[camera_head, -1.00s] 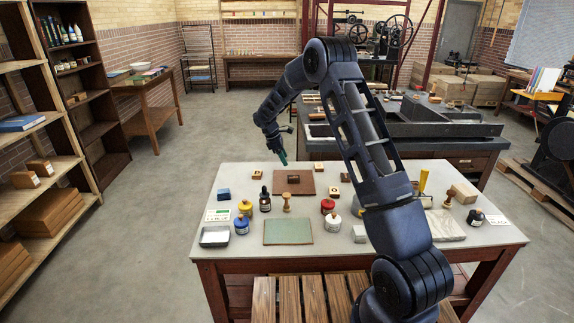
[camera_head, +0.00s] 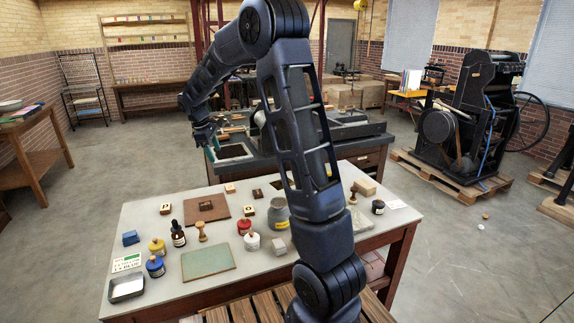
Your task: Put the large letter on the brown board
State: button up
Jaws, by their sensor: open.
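The brown board (camera_head: 221,212) lies flat toward the back left of the pale worktable. A small brown block (camera_head: 205,205) lies on it. Several small wooden letter blocks stand around the board: a pale one at its left (camera_head: 165,208), one behind it (camera_head: 230,188), one at its right (camera_head: 249,210) and a darker one (camera_head: 257,194). The faces are too small to tell which is the large letter. My gripper (camera_head: 212,153), with greenish fingertips, hangs in the air above and behind the board, apart from every block. It is open, and nothing shows in it.
Bottles, ink jars, a wooden-handled stamp (camera_head: 202,232), a green mat (camera_head: 208,261) and a metal tray (camera_head: 126,287) crowd the table (camera_head: 200,300). A grey jar (camera_head: 279,212) stands close beside my arm, which hides part of the right side. A dark bench (camera_head: 350,150) stands behind.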

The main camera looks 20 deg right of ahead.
jog(key=s+d+r+m+t+y, duration=0.1)
jog(key=s+d+r+m, duration=0.3)
jog(key=s, duration=0.5)
jog(key=s+d+r+m, duration=0.2)
jog(key=s+d+r, duration=0.4)
jog(key=s, duration=0.3)
jog(key=s+d+m+t+y, duration=0.1)
jog(key=s+d+m, duration=0.1)
jog(key=s, duration=0.8)
jog(key=s+d+f+m+t, duration=0.1)
jog(key=s+d+m, duration=0.2)
jog(key=s, duration=0.7)
jog(key=shift+s+f+m+t+y, duration=0.2)
jog(key=shift+m+t+y, duration=0.2)
jog(key=shift+m, duration=0.4)
